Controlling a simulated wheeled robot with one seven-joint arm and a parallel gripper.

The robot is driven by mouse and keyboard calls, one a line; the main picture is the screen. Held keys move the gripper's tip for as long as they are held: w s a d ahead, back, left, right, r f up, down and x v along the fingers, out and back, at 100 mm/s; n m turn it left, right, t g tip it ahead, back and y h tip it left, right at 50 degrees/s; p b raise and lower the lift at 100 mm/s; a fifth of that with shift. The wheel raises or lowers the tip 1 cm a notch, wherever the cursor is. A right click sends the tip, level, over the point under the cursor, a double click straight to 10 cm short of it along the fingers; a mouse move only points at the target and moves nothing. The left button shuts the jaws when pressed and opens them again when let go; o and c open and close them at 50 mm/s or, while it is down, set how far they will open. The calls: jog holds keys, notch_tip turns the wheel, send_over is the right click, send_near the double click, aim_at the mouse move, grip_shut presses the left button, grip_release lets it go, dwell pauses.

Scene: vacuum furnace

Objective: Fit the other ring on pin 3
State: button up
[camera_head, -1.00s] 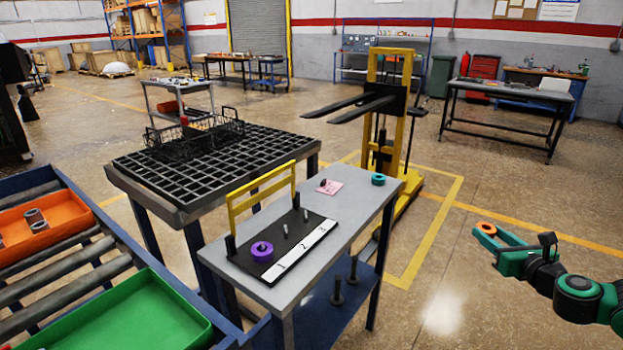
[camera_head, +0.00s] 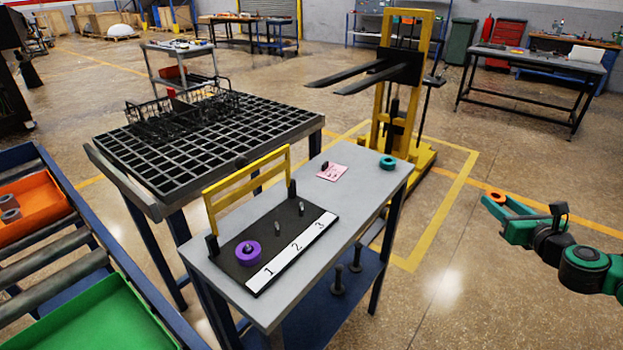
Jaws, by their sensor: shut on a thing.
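The black pin board (camera_head: 262,238) lies on the grey bench, with a white strip numbered 1, 2, 3 along its near right side. A purple ring (camera_head: 248,259) sits around the pin by number 1. Pin 2 (camera_head: 277,228) and pin 3 (camera_head: 301,208) stand bare. A teal ring (camera_head: 388,162) lies flat on the bench's far right corner. My gripper (camera_head: 494,198) is to the right of the bench, over open floor, shut on an orange ring (camera_head: 498,196). The gripper's fingers hide part of that ring.
A yellow bar frame (camera_head: 250,185) rises along the board's back edge. A pink card (camera_head: 332,173) with a small dark piece lies on the bench (camera_head: 355,203). A black grid table (camera_head: 215,140) stands behind, a yellow lift truck (camera_head: 385,95) beyond. Floor between bench and gripper is clear.

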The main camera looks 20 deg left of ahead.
jog(key=a+r+n+g+y, duration=0.1)
jog(key=a+n+g+y, duration=0.15)
jog(key=a, duration=0.95)
notch_tip(320, 180, up, 4)
jog(key=r+n+g+y, duration=0.1)
jog(key=n+g+y, duration=0.3)
jog(key=n+y, duration=0.15)
send_over(310, 220)
jog(key=w+d, duration=0.8)
jog(key=d, duration=0.4)
jog(key=shift+w+a+f+m+t, duration=0.15)
jog(key=shift+a+f+m+t, duration=0.05)
jog(key=shift+f+m+t, duration=0.1)
jog(key=s+a+r+n+g+y, duration=0.2)
jog(key=s+a+r+n+g, duration=0.15)
jog(key=s+a, duration=0.65)
jog(key=shift+m, duration=0.45)
jog(key=shift+w+a+f, duration=0.25)
jog(key=shift+w+f, duration=0.05)
jog(key=shift+f, duration=1.05)
jog(key=shift+w+a+f, duration=0.25)
jog(key=shift+w+f, duration=0.05)
jog(key=shift+f, duration=1.05)
jog(key=shift+w+a+f, duration=0.25)
jog(key=shift+w+f, duration=0.05)
jog(key=shift+f, duration=1.05)
jog(key=o, duration=1.3)
jog(key=shift+f, duration=0.1)
